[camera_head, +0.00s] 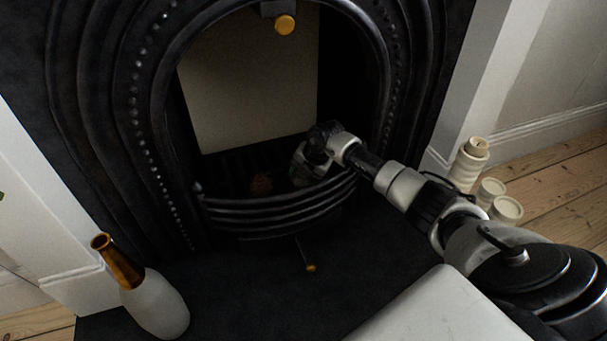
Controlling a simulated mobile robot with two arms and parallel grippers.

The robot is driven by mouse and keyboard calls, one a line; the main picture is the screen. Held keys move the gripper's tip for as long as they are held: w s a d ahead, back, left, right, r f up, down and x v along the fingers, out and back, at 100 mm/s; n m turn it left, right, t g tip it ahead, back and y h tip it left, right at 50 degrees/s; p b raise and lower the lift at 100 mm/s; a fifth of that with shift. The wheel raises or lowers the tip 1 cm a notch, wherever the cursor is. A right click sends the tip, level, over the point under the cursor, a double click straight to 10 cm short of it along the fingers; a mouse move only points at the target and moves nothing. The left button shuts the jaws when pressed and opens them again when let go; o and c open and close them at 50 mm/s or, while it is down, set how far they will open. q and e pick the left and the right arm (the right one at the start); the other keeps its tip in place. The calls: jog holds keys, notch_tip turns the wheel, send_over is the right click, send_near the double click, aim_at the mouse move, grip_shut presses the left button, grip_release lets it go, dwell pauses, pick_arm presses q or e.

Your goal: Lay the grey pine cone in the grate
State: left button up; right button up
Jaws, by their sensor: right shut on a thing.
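The grate (285,215) is the black cast-iron basket with curved front bars, low in the fireplace opening. My right arm comes in from the right and reaches over the front bars. My right gripper (300,174) is inside the grate area, pointing down and left, shut on the grey pine cone, which is mostly lost in the dark around the fingers. A small reddish-brown lump (261,184), perhaps another cone, lies in the grate just left of the gripper. My left gripper is not in view.
A grey-and-gold vase (158,305) stands on the dark hearth at left. Several cream candles (470,160) stand at right by the wall. A pale panel (250,85) closes the back of the opening, with a gold knob (285,25) above. The middle hearth is mostly clear.

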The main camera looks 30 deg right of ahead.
jog(key=shift+f, duration=0.4)
jog(key=o, duration=1)
